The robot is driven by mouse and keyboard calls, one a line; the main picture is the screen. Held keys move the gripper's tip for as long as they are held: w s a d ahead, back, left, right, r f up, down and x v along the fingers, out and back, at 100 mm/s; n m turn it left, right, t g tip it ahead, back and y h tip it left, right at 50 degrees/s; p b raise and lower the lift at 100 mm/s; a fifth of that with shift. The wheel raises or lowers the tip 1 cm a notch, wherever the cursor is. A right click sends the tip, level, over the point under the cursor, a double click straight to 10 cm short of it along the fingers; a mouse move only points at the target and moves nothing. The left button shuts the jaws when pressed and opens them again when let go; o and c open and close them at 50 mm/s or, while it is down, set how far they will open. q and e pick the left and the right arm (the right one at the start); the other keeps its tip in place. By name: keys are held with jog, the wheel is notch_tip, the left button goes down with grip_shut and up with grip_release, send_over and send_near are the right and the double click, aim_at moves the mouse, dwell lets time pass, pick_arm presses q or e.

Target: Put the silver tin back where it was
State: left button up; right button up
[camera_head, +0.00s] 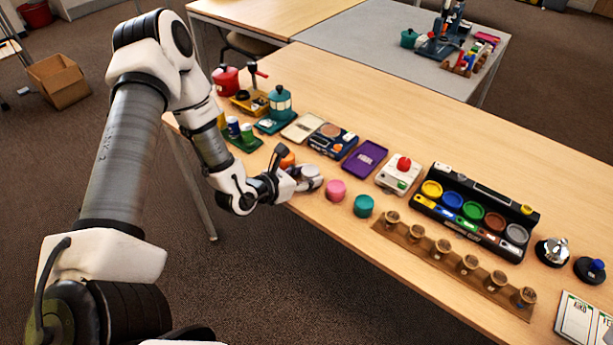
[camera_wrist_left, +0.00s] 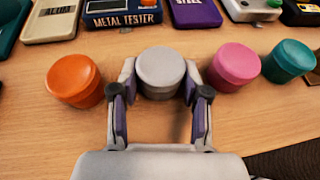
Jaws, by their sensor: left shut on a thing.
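The silver tin (camera_wrist_left: 160,72) is a round grey-white tin with a lid, upright between the two fingers of my left gripper (camera_wrist_left: 160,95). In the head view, my left gripper (camera_head: 300,178) is shut on the tin (camera_head: 309,172) at the table's near side. The tin stands in a row between an orange tin (camera_wrist_left: 75,80) on its left and a pink tin (camera_wrist_left: 234,66) on its right. A teal tin (camera_wrist_left: 288,61) is beyond the pink one. I cannot tell whether the silver tin touches the table. My right gripper is not in view.
Behind the row are a metal tester (camera_wrist_left: 122,12), a purple box (camera_head: 365,158) and a white device with a red button (camera_head: 398,175). A black tray (camera_head: 478,182) with coloured discs and a wooden rack (camera_head: 400,238) lie to the right. The near wood strip (camera_wrist_left: 40,135) is clear.

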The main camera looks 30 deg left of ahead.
pick_arm(q)
jog(key=shift+s, duration=0.1)
jog(key=o, duration=1.3)
jog(key=shift+f, duration=0.1)
jog(key=shift+c, duration=0.2)
